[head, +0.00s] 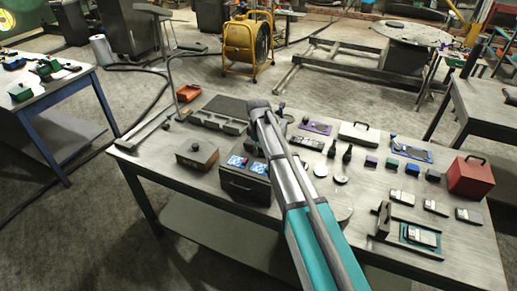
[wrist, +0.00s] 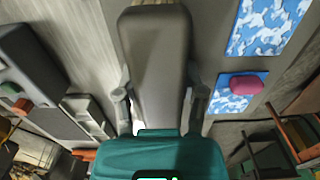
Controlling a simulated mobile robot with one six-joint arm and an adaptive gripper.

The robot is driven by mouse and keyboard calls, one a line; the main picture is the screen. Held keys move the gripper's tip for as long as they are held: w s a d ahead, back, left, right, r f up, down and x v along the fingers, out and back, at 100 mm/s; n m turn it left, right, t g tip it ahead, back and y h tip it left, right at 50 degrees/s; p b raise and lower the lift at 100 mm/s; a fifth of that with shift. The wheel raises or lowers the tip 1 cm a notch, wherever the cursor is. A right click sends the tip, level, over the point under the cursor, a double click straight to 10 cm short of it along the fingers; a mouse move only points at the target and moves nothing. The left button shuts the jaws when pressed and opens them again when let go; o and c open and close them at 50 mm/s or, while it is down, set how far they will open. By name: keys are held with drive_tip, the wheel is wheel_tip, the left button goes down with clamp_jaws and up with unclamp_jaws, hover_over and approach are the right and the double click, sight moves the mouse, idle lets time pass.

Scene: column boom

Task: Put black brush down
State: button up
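I cannot make out the black brush for certain in either view. My gripper (wrist: 158,108) shows in the wrist view as two dark finger parts, one on each side of a broad grey-brown form (wrist: 155,55).
A dark box with blue patterned patches (head: 237,160) stands left of my arm. In the wrist view a pink piece (wrist: 246,85) lies on a blue patch. A brown box (head: 197,152), a red box (head: 470,177) and several small items crowd the bench. Bare room shows at its front right.

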drive_tip(key=o, duration=0.4)
drive_tip(key=shift+r, duration=0.1)
wheel_tip(320, 180, up, 12)
drive_tip(key=p, duration=1.2)
idle(1.0)
drive_tip(key=s+d+m, duration=1.4)
drive_tip(key=s+d, duration=0.9)
drive_tip(key=s, duration=0.3)
